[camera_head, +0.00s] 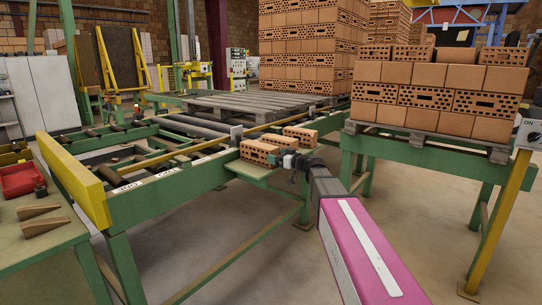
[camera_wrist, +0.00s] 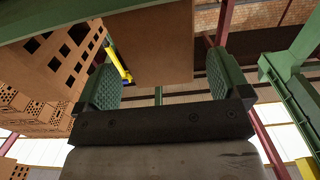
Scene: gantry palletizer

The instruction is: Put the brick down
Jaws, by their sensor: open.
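Three orange perforated bricks sit at the end of a small green ledge (camera_head: 262,176) in the head view: a front brick (camera_head: 259,152), a middle brick (camera_head: 279,142) and a back brick (camera_head: 300,135). My gripper (camera_head: 291,160) is right beside them, at the end of my pink arm, and its fingers are small and partly hidden there. In the wrist view its two green ribbed pads (camera_wrist: 160,80) stand apart. A plain orange brick face (camera_wrist: 150,45) shows beyond and between them, with gaps on both sides. I cannot tell which of the three bricks this is.
A green roller conveyor (camera_head: 170,175) with a yellow end beam (camera_head: 75,180) lies left of the ledge. A loaded brick pallet (camera_head: 440,88) stands on a green frame at right. A tall brick stack (camera_head: 305,45) is behind. Floor is clear below the ledge.

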